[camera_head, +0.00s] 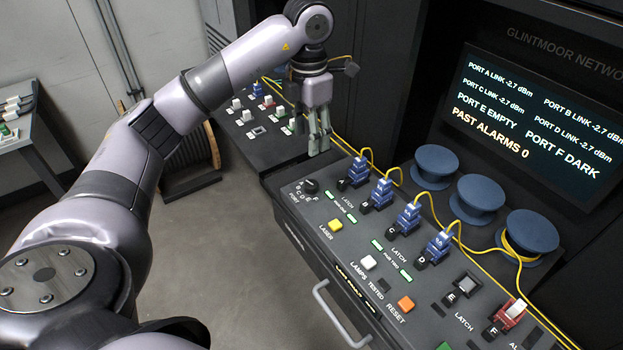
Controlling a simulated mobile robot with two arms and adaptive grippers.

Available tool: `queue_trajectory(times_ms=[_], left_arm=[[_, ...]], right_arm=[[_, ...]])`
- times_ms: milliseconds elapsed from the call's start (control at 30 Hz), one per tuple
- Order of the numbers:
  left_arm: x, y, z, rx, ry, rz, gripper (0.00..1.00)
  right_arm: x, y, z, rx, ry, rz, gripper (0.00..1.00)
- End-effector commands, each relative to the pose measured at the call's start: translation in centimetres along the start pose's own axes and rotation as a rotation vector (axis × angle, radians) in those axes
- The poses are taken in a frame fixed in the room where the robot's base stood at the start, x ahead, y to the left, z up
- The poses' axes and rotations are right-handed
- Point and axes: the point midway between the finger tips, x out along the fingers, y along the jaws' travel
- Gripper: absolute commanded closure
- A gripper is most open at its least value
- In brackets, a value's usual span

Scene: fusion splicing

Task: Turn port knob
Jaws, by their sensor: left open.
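The port knob (310,186) is a small black dial on the dark console panel, with letters around it and the word PORT beside it. It stands at the panel's far left corner. My left gripper (319,150) points downward above and just behind the knob, apart from it. It is open and holds nothing that I can see. Its fingers look close together from this angle. My right gripper is not in the view.
Blue connectors (382,192) with yellow cables sit in latched ports right of the knob. A yellow laser button (335,225), an orange reset button (406,303) and a red connector (508,315) are on the panel. Blue spools (482,195) stand behind. A screen (540,120) reads PORT F DARK.

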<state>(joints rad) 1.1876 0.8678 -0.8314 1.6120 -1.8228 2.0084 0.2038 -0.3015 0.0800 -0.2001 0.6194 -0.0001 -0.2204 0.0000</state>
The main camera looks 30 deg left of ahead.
Motion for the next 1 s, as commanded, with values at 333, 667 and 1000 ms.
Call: queue_trajectory(times_ms=[333,667,1000], left_arm=[[7.5,-0.1,-0.1,0.000,0.007,-0.004,0.51],[13.0,-0.1,0.0,-0.001,0.003,-0.003,0.51],[14.2,-0.1,0.0,0.002,0.000,-0.001,0.51]], right_arm=[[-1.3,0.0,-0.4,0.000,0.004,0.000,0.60],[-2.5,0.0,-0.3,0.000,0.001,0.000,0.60],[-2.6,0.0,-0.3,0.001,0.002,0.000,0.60]])
